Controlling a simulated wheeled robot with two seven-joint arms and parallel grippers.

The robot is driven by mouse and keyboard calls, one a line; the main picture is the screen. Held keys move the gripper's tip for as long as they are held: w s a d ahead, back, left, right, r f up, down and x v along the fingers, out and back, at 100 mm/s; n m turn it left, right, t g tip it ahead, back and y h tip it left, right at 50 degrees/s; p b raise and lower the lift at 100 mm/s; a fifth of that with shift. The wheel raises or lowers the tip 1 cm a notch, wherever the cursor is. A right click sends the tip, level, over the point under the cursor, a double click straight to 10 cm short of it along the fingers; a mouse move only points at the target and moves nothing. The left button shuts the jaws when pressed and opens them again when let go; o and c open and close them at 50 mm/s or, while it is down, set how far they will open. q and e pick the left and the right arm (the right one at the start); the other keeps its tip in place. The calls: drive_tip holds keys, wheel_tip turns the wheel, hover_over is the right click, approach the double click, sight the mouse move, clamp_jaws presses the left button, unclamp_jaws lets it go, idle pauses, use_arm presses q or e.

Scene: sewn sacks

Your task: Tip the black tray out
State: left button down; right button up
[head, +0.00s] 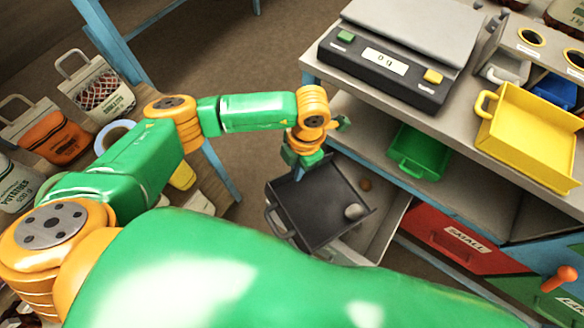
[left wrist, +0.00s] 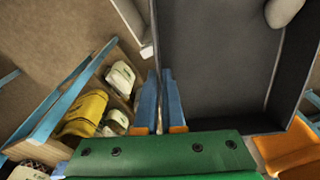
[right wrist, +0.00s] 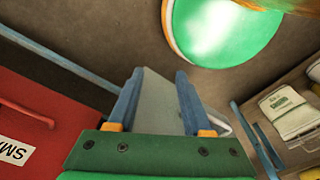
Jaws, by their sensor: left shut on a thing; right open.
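The black tray (head: 310,207) is in the middle of the head view, with its handle towards the lower left. A pale grey lump (head: 354,211) lies in it near its right side; it also shows in the left wrist view (left wrist: 284,10). My left gripper (head: 303,168) is shut on the tray's wall at its far left edge; in the left wrist view its fingers (left wrist: 162,102) are close together at the tray (left wrist: 215,70). I cannot tell how far the tray is tilted. My right gripper (right wrist: 157,105) is open, apart from the tray, and hidden in the head view.
A pale grey bin (head: 385,222) is under and right of the tray; a small brown lump (head: 365,185) shows beside the tray. A scale (head: 385,65) reading 0 g, a yellow tray (head: 525,130) and a green tray (head: 418,152) are on the bench. A red drawer (head: 445,240) is below. Sacks (head: 52,135) stand left.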

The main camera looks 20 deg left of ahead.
sight(307, 173)
use_arm(q)
drive_tip(key=w+d+g+y+b, duration=0.1)
drive_tip(key=b, duration=0.3)
drive_tip(key=w+g+y+b, duration=0.1)
drive_tip(key=b, duration=0.3)
drive_tip(key=shift+w+d+f+g, duration=0.1)
drive_tip(key=shift+d+f+g, duration=0.2)
drive_tip(key=shift+d, duration=0.05)
drive_tip(key=shift+w+d+r+y+b, duration=0.1)
drive_tip(key=shift+d+r+y+b, duration=0.1)
drive_tip(key=shift+y+b, duration=0.15)
drive_tip(key=shift+r, duration=0.15)
drive_tip(key=shift+a, duration=0.1)
wheel_tip(307, 173, down, 3)
drive_tip(key=b, duration=0.2)
drive_tip(key=shift+b, duration=0.4)
drive_tip(key=shift+f+b, duration=1.4)
drive_tip(key=shift+f, duration=0.1)
